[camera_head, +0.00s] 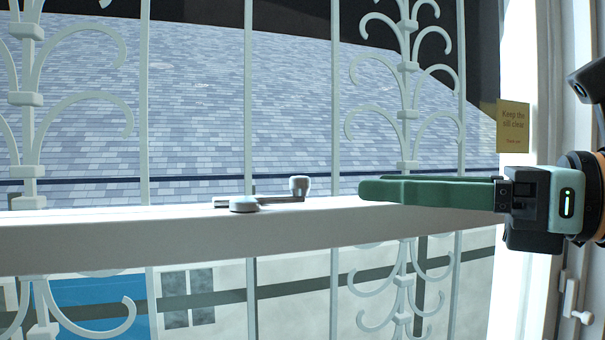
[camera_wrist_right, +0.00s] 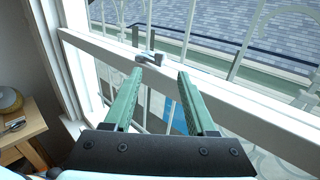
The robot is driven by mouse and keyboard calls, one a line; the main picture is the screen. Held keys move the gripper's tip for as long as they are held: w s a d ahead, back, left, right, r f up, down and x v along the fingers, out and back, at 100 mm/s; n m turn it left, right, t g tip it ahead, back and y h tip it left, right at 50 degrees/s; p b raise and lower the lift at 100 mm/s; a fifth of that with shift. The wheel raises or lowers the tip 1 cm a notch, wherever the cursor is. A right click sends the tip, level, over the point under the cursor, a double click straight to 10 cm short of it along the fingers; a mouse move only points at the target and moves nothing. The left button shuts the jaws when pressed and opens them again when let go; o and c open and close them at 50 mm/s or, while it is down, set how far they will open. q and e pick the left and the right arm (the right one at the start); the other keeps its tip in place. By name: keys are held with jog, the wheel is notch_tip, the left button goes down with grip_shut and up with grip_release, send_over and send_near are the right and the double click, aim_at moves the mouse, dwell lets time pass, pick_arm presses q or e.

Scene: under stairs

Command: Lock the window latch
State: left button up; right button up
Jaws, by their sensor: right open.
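The window latch (camera_head: 262,201) is a grey metal piece on top of the white window rail (camera_head: 150,240), near the middle of the head view. It has a round base at its left and an arm ending in an upright knob (camera_head: 299,187) at its right. My right gripper (camera_head: 364,190) comes in from the right, with its green fingers level above the rail and apart from the knob. In the right wrist view the latch (camera_wrist_right: 150,58) lies just beyond the open, empty fingertips (camera_wrist_right: 160,76). My left gripper is in neither view.
White iron bars with scrolls (camera_head: 405,80) stand behind the rail. A yellow note (camera_head: 513,127) about keeping the sill clear hangs near the right window frame. A white handle (camera_head: 575,300) is at lower right. A wooden side table (camera_wrist_right: 22,133) stands left in the wrist view.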

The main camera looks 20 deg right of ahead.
aim_at(309, 182)
jog(key=p+x, duration=0.2)
jog(key=x, duration=0.6)
jog(key=shift+w+a, duration=0.2)
jog(key=shift+a, duration=0.05)
jog(key=shift+p+x, duration=0.45)
jog(key=shift+x, duration=0.45)
grip_shut()
